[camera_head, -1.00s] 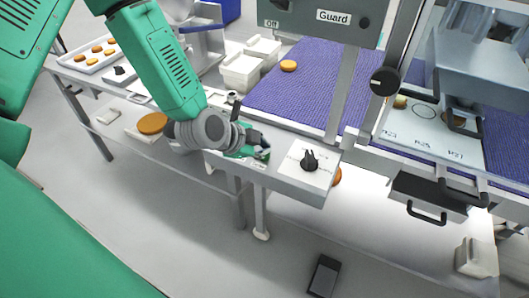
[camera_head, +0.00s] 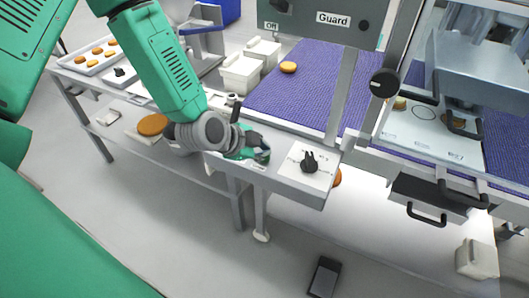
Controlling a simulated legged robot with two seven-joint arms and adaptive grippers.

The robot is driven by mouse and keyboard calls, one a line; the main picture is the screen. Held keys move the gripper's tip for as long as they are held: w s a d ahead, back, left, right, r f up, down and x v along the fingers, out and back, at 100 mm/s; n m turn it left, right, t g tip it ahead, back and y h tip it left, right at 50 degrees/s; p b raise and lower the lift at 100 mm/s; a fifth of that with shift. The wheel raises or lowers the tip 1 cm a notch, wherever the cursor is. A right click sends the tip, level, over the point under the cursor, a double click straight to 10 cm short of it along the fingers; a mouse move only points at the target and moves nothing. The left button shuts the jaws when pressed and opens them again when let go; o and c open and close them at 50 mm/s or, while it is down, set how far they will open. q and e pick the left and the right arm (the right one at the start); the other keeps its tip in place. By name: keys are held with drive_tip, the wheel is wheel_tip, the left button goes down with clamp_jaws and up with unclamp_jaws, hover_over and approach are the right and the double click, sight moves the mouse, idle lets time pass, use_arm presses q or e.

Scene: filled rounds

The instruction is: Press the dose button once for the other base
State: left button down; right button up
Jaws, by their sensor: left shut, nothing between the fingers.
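My left gripper (camera_head: 262,152) is at the front edge of the grey control panel (camera_head: 285,183), its fingers shut and pointing down. A small green spot shows at its fingertips; I cannot tell whether it is the dose button or part of the gripper, and contact is hidden. A black knob (camera_head: 310,162) stands on a white label plate to the right. On the pale plate (camera_head: 425,133) marked with R-numbers, one round base (camera_head: 400,103) sits at the left and another (camera_head: 456,121) lies under the grey machine head (camera_head: 480,70). My right gripper is not in view.
A purple belt (camera_head: 305,90) runs behind the panel with one round (camera_head: 288,67) on it. White tubs (camera_head: 240,75) and a tray of rounds (camera_head: 88,57) stand left. A guard post (camera_head: 341,95) and black drawer (camera_head: 428,195) are at right. The floor in front is mostly clear.

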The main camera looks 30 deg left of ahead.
use_arm(q)
drive_tip(key=shift+r+p, duration=0.5)
drive_tip(key=shift+r, duration=0.25)
wheel_tip(320, 180, up, 5)
drive_tip(key=p, duration=0.4)
drive_tip(key=shift+s+f, duration=0.1)
drive_tip(key=shift+f, duration=0.05)
idle(0.4)
